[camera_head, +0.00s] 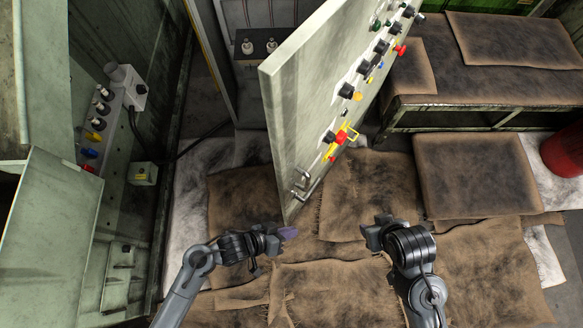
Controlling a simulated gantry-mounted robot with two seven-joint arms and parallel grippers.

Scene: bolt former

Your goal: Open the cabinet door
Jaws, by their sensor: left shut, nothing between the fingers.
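The cabinet door (305,103) is a tall pale grey-green panel in the middle of the head view. It stands swung out from the cabinet, with knobs, a red and yellow switch and a bent metal handle (307,184) low on its face. The cabinet's dark inside (256,75) shows behind it on the left. My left gripper (290,233) is shut and empty, just below the door's lower corner; I cannot tell whether it touches the door. My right gripper (367,232) is to the right of the door, apart from the handle; its finger opening is unclear.
A control box with knobs (108,110) stands on the left wall. A bench (490,108) with brown cloths is at the upper right, and a red cylinder (563,152) is at the right edge. Rumpled brown sacking (335,290) covers the floor.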

